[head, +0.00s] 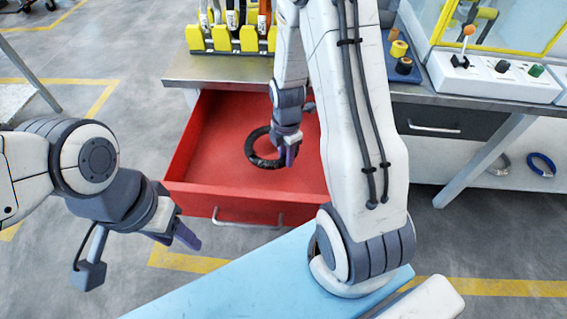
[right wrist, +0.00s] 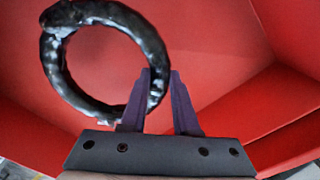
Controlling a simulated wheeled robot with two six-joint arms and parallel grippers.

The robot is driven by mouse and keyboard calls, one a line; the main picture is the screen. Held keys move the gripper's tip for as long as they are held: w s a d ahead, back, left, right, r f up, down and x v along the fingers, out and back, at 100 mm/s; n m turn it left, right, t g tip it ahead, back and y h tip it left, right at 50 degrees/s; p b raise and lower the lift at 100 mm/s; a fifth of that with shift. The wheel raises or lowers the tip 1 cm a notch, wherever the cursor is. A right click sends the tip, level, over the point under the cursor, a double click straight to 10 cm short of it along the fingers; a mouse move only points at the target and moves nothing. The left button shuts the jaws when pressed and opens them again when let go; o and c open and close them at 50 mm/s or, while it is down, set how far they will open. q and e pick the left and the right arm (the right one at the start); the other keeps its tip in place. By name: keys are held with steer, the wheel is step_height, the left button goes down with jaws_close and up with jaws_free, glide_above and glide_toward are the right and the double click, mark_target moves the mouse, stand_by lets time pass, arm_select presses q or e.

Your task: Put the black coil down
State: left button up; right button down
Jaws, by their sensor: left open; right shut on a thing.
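The black coil (head: 254,157) is a wrapped ring inside the open red drawer (head: 195,150). My right gripper (head: 287,157) reaches down into the drawer and is shut on the coil's near right side. In the right wrist view the coil (right wrist: 104,12) shows as a glossy black ring, its lower right part between the purple fingers (right wrist: 162,105). I cannot tell whether the coil touches the drawer floor.
A workbench (head: 440,95) stands above the drawer, with a yellow tool rack (head: 228,40), a tray of spools (head: 404,65) and a switch box (head: 500,77). A blue coil (head: 541,165) lies on the lower shelf at right. The drawer's left side is empty.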

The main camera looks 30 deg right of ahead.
step_height(320, 180, down, 4)
steer(key=shift+f+b, duration=0.1)
steer(key=shift+b, duration=0.35)
steer(key=c, duration=0.7)
jaws_free()
steer(key=shift+o, duration=0.2)
